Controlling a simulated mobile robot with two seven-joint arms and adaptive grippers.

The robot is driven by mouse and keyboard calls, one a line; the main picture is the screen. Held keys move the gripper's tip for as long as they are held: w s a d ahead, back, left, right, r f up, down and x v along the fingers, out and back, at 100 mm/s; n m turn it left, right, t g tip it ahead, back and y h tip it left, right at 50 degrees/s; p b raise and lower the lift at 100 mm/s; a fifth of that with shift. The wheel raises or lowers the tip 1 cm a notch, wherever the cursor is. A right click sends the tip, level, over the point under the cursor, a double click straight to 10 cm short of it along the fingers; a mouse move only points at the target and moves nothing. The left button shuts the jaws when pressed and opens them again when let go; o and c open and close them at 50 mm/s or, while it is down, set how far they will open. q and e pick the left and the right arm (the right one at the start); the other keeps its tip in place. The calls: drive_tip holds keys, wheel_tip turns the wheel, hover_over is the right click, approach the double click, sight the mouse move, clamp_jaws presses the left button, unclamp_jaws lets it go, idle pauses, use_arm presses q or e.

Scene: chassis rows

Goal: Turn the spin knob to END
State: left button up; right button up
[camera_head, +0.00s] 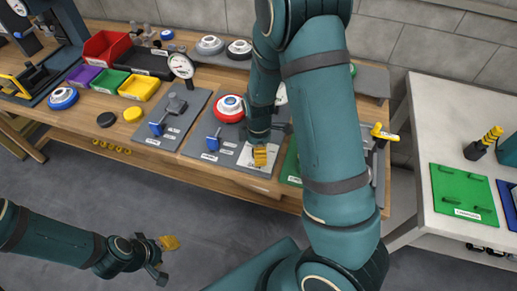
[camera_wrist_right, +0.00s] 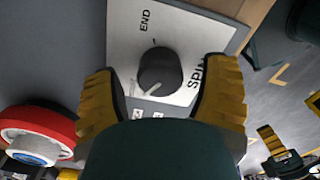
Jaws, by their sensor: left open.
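The spin knob (camera_wrist_right: 160,70) is a dark round knob with a white pointer line on a pale panel (camera_wrist_right: 190,30). "END" is printed at the panel's top left, beside a small tick. The pointer faces down-left in the wrist view, away from END. My right gripper (camera_wrist_right: 161,100) is open, its yellow fingers on either side of the knob with gaps visible. In the head view my right gripper (camera_head: 260,156) hides the knob over the panel (camera_head: 245,158). My left gripper (camera_head: 169,244) is open and empty, low over the floor in front of the bench.
A red-ringed dial (camera_head: 230,114), also in the wrist view (camera_wrist_right: 28,128), sits beside the panel. A white table (camera_head: 440,130) is at right.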

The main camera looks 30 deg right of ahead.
drive_tip(key=c, duration=1.1)
use_arm(q)
drive_tip(key=shift+r, duration=0.15)
use_arm(e)
drive_tip(key=shift+o, duration=0.2)
drive_tip(key=shift+m, duration=0.3)
drive_tip(key=m+p, duration=0.2)
drive_tip(key=m, duration=0.3)
drive_tip(key=shift+r, duration=0.1)
drive_tip(key=m+p, duration=0.1)
drive_tip(key=m, duration=0.5)
drive_tip(key=shift+m+p, duration=0.35)
drive_tip(key=shift+m, duration=0.05)
drive_tip(key=m+p, duration=0.2)
drive_tip(key=m, duration=0.4)
use_arm(q)
wheel_tip(320, 180, up, 7)
drive_tip(key=w+p, duration=0.2)
drive_tip(key=shift+a+r+t, duration=0.2)
drive_tip(key=shift+a+t, duration=0.05)
drive_tip(key=shift+t, duration=0.15)
use_arm(e)
drive_tip(key=m, duration=0.6)
use_arm(q)
drive_tip(key=shift+w, duration=0.1)
use_arm(e)
drive_tip(key=shift+m, duration=0.3)
